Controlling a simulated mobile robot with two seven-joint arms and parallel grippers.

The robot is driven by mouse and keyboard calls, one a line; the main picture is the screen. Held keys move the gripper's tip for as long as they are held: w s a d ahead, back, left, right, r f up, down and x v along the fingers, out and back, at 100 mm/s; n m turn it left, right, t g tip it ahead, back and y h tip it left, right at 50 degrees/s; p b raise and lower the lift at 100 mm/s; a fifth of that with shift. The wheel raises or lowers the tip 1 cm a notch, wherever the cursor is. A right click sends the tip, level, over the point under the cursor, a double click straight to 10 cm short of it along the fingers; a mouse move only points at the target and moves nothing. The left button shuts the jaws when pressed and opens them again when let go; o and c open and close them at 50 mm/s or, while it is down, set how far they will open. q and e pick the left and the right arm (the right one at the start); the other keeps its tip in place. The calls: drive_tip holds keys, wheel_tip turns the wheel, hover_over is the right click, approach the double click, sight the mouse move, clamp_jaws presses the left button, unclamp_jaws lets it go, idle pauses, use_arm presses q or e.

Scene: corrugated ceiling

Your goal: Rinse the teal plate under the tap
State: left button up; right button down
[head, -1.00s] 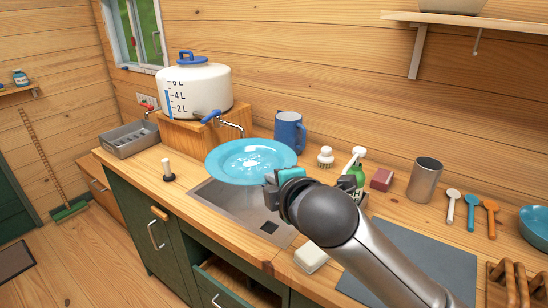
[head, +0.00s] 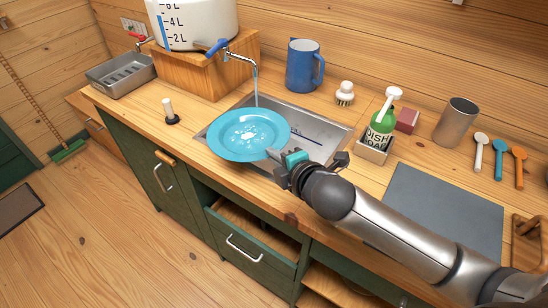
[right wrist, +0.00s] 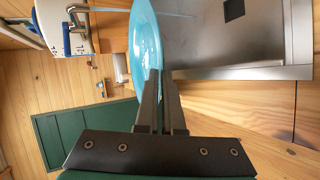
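The teal plate (head: 235,151) is held over the front left of the steel sink (head: 318,143), with pale patches on its upper face. My right gripper (head: 277,156) is shut on its near right rim. In the right wrist view the two fingers (right wrist: 159,95) pinch the plate (right wrist: 147,45), seen nearly edge-on. The tap (head: 240,57) with a blue lever (head: 215,48) sticks out from the white tank (head: 195,24). A thin water stream (head: 256,88) falls from it to the plate's far rim; I cannot tell whether it touches the plate. My left gripper is out of view.
A blue mug (head: 304,66) stands behind the sink. A drawer (head: 246,240) below is partly open.

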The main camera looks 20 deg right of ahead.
sight(275, 127)
drive_tip(key=w+d+b, duration=0.1)
drive_tip(key=w+b, duration=0.1)
drive_tip(key=w+f+b, duration=0.1)
drive_tip(key=w, duration=0.2)
drive_tip(key=w+d+b, duration=0.1)
drive_tip(key=w+b, duration=0.1)
drive_tip(key=w, duration=0.1)
drive_tip(key=shift+d+f+b, duration=0.3)
drive_tip(key=shift+b, duration=0.05)
drive_tip(key=shift+w+d, duration=0.25)
drive_tip(key=shift+w, duration=0.6)
drive_tip(key=shift+w+d+f, duration=0.15)
drive_tip(key=shift+w+d, duration=0.05)
drive_tip(key=shift+w, duration=0.35)
drive_tip(key=shift+w+d+f, duration=0.1)
drive_tip(key=shift+w+d, duration=0.05)
drive_tip(key=shift+w, duration=0.4)
drive_tip(key=shift+d, duration=0.1)
drive_tip(key=shift+s+d+p, duration=0.2)
drive_tip(key=shift+d+p, duration=0.3)
drive_tip(key=shift+p, duration=0.1)
